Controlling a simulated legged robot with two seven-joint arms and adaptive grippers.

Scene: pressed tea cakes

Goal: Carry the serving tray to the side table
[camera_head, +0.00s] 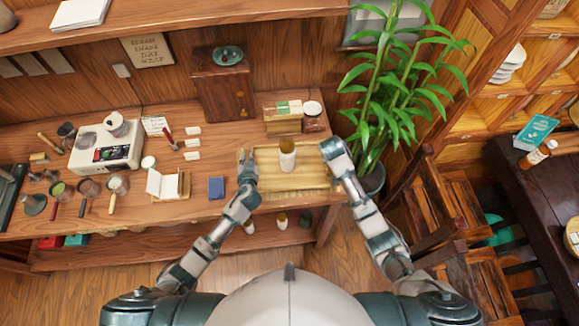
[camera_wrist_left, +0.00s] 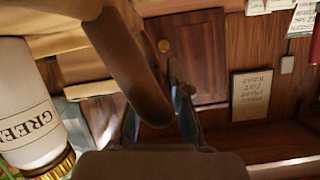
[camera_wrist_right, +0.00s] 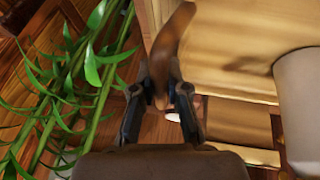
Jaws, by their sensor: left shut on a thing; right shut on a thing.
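The serving tray (camera_head: 311,180), light wood, is at the right end of the long counter. I cannot tell whether it rests on the counter or is just above it. A white canister with a gold lid (camera_head: 287,160) stands on it; its "GREEN" label shows in the left wrist view (camera_wrist_left: 32,115). My left gripper (camera_head: 246,160) is shut on the tray's left handle, a dark curved bar (camera_wrist_left: 130,65). My right gripper (camera_head: 330,148) is shut on the right handle (camera_wrist_right: 172,45). A dark table (camera_head: 535,195) stands at the far right; I cannot tell whether it is the side table.
A leafy plant (camera_head: 385,95) stands close beside my right gripper. Wooden chairs (camera_head: 450,205) stand between the counter and the dark table. A small cabinet (camera_head: 221,95) and boxes (camera_head: 283,122) are behind the tray. A blue box (camera_head: 216,187) lies left of my left gripper.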

